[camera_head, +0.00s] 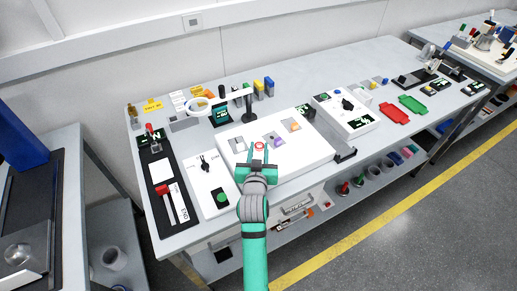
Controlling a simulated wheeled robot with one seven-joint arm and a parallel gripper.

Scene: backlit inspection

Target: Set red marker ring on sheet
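The red marker ring (259,146) shows as a small red circle at the tips of my gripper (259,155), above or on the white backlit panel (228,133). My gripper reaches over the panel's front part from below. Its fingers look parted around the near side of the ring, but I cannot tell whether they grip it or whether the ring touches the surface. A purple-marked piece (278,139) and an orange-marked piece (293,125) lie on the panel to the right of the ring. I cannot tell which surface is the sheet.
A white control box with a green button (222,197) is at left, and another white box (346,114) at right. Red (394,113) and green (412,103) trays lie farther right. A shelf with cups runs below.

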